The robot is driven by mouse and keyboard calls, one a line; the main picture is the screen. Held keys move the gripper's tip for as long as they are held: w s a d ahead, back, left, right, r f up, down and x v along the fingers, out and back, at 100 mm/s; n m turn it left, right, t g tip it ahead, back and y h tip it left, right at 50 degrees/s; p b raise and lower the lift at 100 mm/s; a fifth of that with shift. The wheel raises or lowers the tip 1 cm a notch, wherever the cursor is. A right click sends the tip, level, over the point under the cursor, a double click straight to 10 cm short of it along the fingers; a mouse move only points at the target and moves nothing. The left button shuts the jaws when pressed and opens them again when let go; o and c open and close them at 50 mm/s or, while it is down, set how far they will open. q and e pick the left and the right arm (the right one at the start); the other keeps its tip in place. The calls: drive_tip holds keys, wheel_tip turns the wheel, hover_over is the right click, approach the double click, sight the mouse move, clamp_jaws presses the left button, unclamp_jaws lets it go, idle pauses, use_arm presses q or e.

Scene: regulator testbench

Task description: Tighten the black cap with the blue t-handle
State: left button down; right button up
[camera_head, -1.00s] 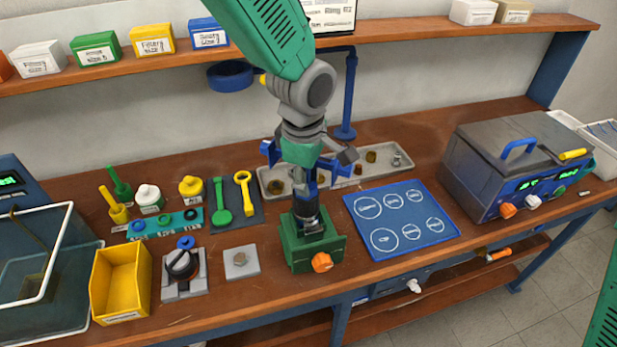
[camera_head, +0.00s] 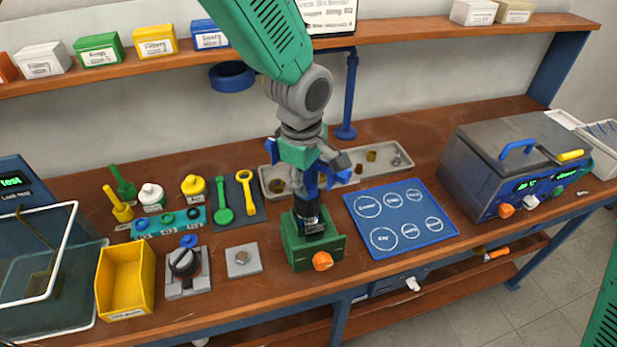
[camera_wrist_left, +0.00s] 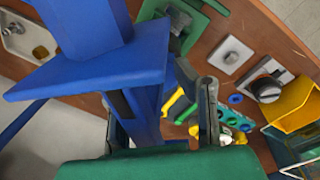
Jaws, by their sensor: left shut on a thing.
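My left gripper (camera_head: 308,172) is shut on the blue t-handle (camera_head: 311,185) above the green vise (camera_head: 297,254). In the left wrist view, the blue t-handle (camera_wrist_left: 148,112) passes between the two fingers of the left gripper (camera_wrist_left: 163,112). The handle looks roughly upright. Its lower end meets a dark cylindrical part in the vise, which seems to be the black cap (camera_head: 309,212). The handle and gripper partly hide this part, so I cannot tell how well they are seated. My right gripper is not in view.
A blue mat with circles (camera_head: 402,219) lies right of the vise. A grey tray (camera_head: 386,160) is behind. A metal plate (camera_head: 244,260), a black-knobbed fixture (camera_head: 186,268) and a yellow bin (camera_head: 126,281) stand to the left. A grey device (camera_head: 503,165) stands at right.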

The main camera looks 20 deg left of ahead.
use_arm(q)
drive_tip(key=shift+m+p, duration=0.3)
drive_tip(key=shift+m, duration=0.2)
drive_tip(key=shift+a+m, duration=0.1)
drive_tip(key=shift+m, duration=0.2)
drive_tip(key=shift+m, duration=0.6)
drive_tip(key=shift+a+m+h, duration=0.1)
drive_tip(key=shift+m+h, duration=0.2)
drive_tip(key=shift+m, duration=0.5)
drive_tip(key=shift+a+m, duration=0.1)
drive_tip(key=shift+m, duration=0.7)
